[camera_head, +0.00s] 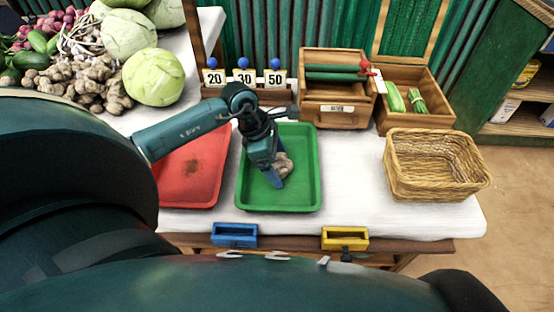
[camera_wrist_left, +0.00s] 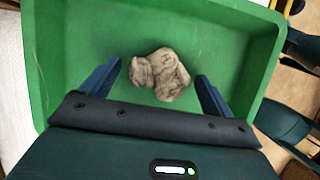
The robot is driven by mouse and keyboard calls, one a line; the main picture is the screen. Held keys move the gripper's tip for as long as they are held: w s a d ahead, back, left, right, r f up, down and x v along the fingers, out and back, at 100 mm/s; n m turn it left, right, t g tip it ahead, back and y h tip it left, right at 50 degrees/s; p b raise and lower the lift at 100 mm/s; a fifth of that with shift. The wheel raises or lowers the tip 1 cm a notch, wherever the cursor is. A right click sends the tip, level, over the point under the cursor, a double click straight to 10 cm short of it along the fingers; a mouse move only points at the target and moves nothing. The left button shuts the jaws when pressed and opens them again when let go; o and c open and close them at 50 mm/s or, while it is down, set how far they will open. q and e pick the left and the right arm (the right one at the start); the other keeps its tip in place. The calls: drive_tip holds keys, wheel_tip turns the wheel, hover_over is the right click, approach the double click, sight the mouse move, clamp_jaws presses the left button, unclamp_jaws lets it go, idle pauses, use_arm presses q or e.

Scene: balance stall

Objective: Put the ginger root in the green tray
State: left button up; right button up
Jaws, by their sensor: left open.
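The ginger root (camera_head: 284,165) is a knobbly pale brown piece inside the green tray (camera_head: 308,196). In the left wrist view the ginger root (camera_wrist_left: 161,74) lies over the floor of the green tray (camera_wrist_left: 258,35). My left gripper (camera_head: 272,178) is above the tray, pointing down at the ginger root. In the left wrist view its blue fingers (camera_wrist_left: 159,88) are spread, one on each side of the root, with gaps between. It is open. The gripper hides part of the root in the head view. My right gripper is not seen.
A red tray (camera_head: 207,185) stands left of the green one. Ginger roots (camera_head: 88,82) and cabbages (camera_head: 153,77) are piled at the back left. Price signs (camera_head: 244,78), a wooden box (camera_head: 337,112) and a vegetable crate (camera_head: 440,118) stand behind. A wicker basket (camera_head: 432,178) is right; white cloth between is clear.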

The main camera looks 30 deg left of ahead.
use_arm(q)
drive_tip(key=v, duration=1.2)
drive_tip(key=shift+r+p, duration=0.15)
drive_tip(key=shift+p, duration=0.15)
